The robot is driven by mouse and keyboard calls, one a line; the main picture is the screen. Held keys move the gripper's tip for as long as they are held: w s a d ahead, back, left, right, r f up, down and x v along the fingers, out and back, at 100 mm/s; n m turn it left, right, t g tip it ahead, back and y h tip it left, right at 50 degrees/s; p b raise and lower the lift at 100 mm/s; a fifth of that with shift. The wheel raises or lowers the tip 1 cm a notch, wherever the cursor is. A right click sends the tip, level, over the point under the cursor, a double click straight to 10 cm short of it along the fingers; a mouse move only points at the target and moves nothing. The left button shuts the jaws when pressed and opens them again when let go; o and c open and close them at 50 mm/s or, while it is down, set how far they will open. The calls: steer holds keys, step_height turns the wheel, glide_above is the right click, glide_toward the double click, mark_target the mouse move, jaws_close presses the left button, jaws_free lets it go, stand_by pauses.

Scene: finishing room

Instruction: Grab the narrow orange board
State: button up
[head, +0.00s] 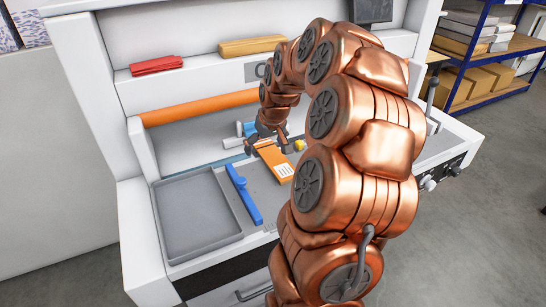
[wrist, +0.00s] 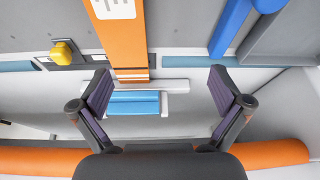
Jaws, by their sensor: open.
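The narrow orange board (head: 275,161) lies on the grey work surface of the white machine, with a white label on its near end. In the wrist view the orange board (wrist: 117,42) runs down from the top edge, and its lower end reaches between the lines of my two fingers, nearer the left one. My gripper (head: 265,140) is at the far end of the board in the head view. In the wrist view my gripper (wrist: 160,88) has its fingers wide apart with nothing held. The arm partly hides the surface to the right of the board.
A blue bar (head: 243,194) and an empty grey tray (head: 198,215) lie left of the board. A yellow knob (wrist: 64,52) stands close beside it. An orange roller (head: 200,107) spans behind. Red cloths (head: 156,65) and a yellow-orange block (head: 252,45) rest on the upper shelf.

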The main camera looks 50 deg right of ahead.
glide_toward(274, 157)
steer(key=shift+w+f+m+h, duration=0.3)
steer(key=shift+w+f, duration=0.05)
steer(key=shift+w, duration=0.05)
steer(key=shift+f+t, duration=0.15)
steer(key=shift+t, duration=0.15)
steer(key=shift+p+x, duration=1.8)
steer(key=shift+x, duration=1.9)
steer(key=shift+a, duration=0.1)
steer(key=c, duration=1.3)
steer(key=shift+s, duration=0.1)
steer(key=shift+s+a+r+b, duration=0.2)
steer(key=shift+s+r+b, duration=0.3)
steer(key=s+a+r+b, duration=0.1)
steer(key=s+r, duration=0.1)
steer(key=s, duration=0.2)
steer(key=s+a+r+b, duration=0.1)
steer(key=s+r+b, duration=0.1)
steer(key=s, duration=0.2)
steer(key=s+a+r+b, duration=0.1)
steer(key=s+a+r, duration=0.1)
steer(key=s+r, duration=0.1)
steer(key=shift+s+a, duration=0.1)
steer(key=shift+s, duration=0.45)
